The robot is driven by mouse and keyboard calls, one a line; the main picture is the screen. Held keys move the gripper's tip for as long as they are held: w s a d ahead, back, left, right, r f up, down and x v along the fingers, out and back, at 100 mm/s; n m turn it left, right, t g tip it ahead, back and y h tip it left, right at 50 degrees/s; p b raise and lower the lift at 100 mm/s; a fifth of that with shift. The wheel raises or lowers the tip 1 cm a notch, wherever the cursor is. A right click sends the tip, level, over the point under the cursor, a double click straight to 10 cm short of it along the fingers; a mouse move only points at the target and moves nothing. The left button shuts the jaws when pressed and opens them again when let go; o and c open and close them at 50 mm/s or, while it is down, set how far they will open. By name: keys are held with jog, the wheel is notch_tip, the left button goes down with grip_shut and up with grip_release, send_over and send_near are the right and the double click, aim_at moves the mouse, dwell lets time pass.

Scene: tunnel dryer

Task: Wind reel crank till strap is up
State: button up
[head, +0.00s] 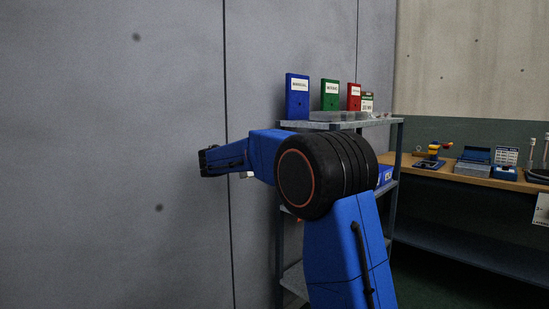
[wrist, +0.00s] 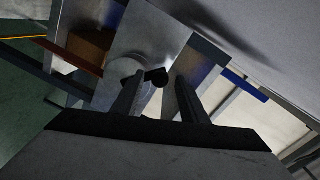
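In the wrist view my gripper (wrist: 160,88) shows as two dark fingers with a clear gap between them. A small black knob (wrist: 158,77) lies at the level of the fingertips, between them in the picture, with no contact visible. It may be the crank's handle. Beside it, partly behind the left finger, is a pale grey round part (wrist: 127,70) in front of a flat metal plate (wrist: 145,32). I cannot make out the strap. In the head view neither the crank nor the fingers can be told.
In the head view a grey shelf rack (head: 395,150) with blue, green and red binders stands beside the grey wall panels (head: 110,150). A workbench (head: 470,178) with tools is at the right. In the wrist view a blue bar (wrist: 245,85) lies right of the fingers.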

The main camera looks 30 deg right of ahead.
jog(key=f+v, duration=0.1)
jog(key=v, duration=1.3)
jog(key=shift+s+a+r, duration=0.15)
jog(key=shift+a+r, duration=0.15)
jog(key=shift+r, duration=0.15)
